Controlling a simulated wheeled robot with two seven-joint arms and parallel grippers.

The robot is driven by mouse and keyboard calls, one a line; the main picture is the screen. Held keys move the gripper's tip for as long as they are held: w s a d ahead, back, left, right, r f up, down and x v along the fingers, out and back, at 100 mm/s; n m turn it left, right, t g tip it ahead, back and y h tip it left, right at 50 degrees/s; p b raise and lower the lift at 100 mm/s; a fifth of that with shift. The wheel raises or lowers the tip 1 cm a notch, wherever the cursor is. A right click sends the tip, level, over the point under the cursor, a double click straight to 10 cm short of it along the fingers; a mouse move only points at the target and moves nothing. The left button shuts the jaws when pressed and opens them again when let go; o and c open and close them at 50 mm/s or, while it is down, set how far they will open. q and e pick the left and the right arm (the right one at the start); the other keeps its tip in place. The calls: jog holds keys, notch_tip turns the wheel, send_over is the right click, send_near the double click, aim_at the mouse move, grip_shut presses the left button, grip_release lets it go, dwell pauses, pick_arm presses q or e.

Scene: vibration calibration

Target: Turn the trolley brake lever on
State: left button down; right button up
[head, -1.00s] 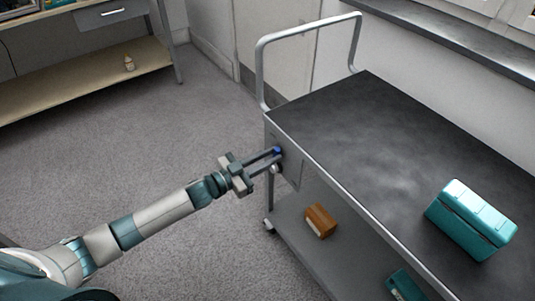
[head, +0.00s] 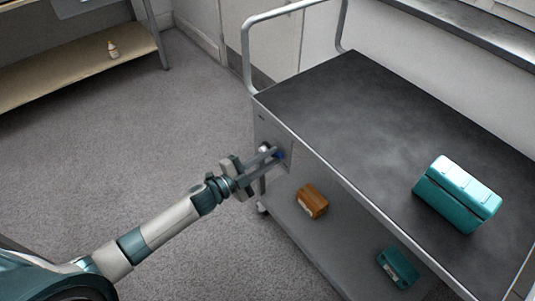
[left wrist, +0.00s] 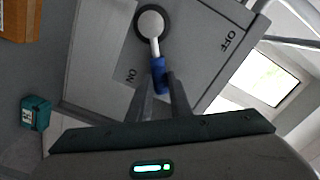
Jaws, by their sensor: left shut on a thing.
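The trolley (head: 345,110) has a grey panel on its near-left end, which fills the middle of the left wrist view (left wrist: 95,50). The brake lever there has a round silver hub (left wrist: 152,24) and a blue grip (left wrist: 159,75). In the left wrist view the lever points down, beside the word ON and away from OFF. My left gripper (head: 276,156) is shut on the blue grip, with one finger on each side in the left wrist view (left wrist: 161,84). The fingers partly hide the grip in the head view. My right gripper is not in view.
A teal case (head: 458,195) stands on the trolley's dark top. A brown box (head: 312,201) and a smaller teal case (head: 398,268) are on its lower shelf. The floor on the left is clear up to a wooden shelf (head: 60,75).

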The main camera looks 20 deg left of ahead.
pick_arm(q)
jog(key=shift+s+d+f+m, duration=0.1)
jog(key=shift+d+f+m, duration=0.05)
jog(key=shift+f+m, duration=0.15)
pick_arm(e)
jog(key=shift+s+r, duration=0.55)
pick_arm(q)
jog(key=c, duration=1.6)
grip_release()
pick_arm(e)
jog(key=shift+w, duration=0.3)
pick_arm(q)
jog(key=shift+s, duration=0.15)
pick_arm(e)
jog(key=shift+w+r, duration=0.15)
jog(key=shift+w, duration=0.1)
